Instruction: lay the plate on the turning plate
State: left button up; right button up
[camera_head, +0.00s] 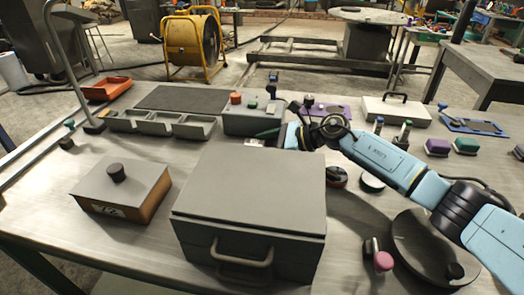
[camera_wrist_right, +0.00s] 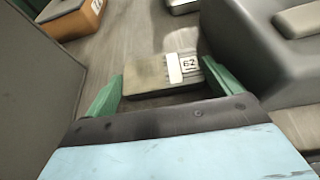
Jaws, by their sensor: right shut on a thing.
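My right gripper (camera_head: 268,136) reaches in from the right, low over the table between the large grey case and the grey control box. In the right wrist view, its green fingers (camera_wrist_right: 160,88) are shut on a small flat grey plate (camera_wrist_right: 148,74) with a white number label. In the head view only the pale label end of the plate (camera_head: 255,142) shows; the rest is hidden. A dark round disc with a small knob, seemingly the turning plate (camera_head: 413,246), lies at the front right, partly behind my right arm. My left gripper is not in view.
The large grey case (camera_head: 250,187) stands front centre, close beside my right gripper. The control box (camera_head: 245,119) is just behind it. A lidded orange-brown box (camera_head: 123,190) stands at left, a grey tray (camera_head: 160,124) behind. A pink-knobbed piece (camera_head: 383,261) stands beside the disc.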

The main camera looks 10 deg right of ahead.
dwell(0.3)
jog(key=o, duration=1.2)
jog(key=shift+f, duration=0.15)
jog(key=shift+c, duration=0.2)
